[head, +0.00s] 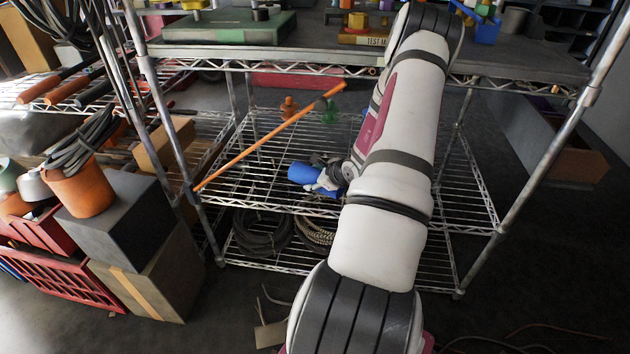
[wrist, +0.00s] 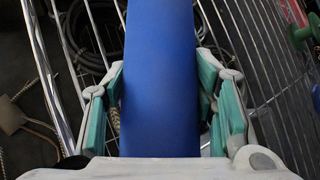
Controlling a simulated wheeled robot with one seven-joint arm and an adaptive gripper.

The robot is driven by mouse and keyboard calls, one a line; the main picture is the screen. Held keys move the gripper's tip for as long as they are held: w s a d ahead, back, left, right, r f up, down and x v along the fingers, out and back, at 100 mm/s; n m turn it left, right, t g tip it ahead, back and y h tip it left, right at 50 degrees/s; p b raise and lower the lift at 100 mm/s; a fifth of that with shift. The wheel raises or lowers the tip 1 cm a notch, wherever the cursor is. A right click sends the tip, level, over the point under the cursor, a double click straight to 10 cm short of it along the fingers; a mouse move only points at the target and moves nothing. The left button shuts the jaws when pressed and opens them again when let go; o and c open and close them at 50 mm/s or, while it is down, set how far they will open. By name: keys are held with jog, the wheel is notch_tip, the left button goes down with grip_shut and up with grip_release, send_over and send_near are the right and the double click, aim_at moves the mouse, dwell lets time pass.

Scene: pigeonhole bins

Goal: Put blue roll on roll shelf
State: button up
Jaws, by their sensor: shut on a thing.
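The blue roll (head: 313,177) shows in the head view at the middle level of the wire rack, partly hidden by my gripper and arm. In the wrist view the blue roll (wrist: 160,80) fills the middle, running from the top edge down between the fingers. My gripper (wrist: 165,100) is shut on the roll, with teal pads on both sides of it. In the head view my gripper (head: 333,182) is at the roll's right end. The wire shelf (head: 265,180) lies below the roll. I cannot tell whether the roll touches the wires.
A long orange bar (head: 268,138) slants across the rack's front left. A green spool (head: 330,112) and an orange piece (head: 289,107) stand farther back on the shelf. Coiled cables (head: 262,235) lie on the level below. A dark upper board (head: 500,62) overhangs the shelf.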

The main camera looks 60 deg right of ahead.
jog(key=shift+f, duration=0.15)
jog(key=o, duration=1.4)
jog(key=shift+c, duration=0.2)
jog(key=shift+s+r, duration=0.2)
jog(key=shift+r, duration=0.2)
jog(key=p+v, duration=0.3)
jog(key=v, duration=0.8)
jog(key=shift+s, duration=0.15)
jog(key=shift+a+r, duration=0.1)
jog(key=shift+a, duration=0.05)
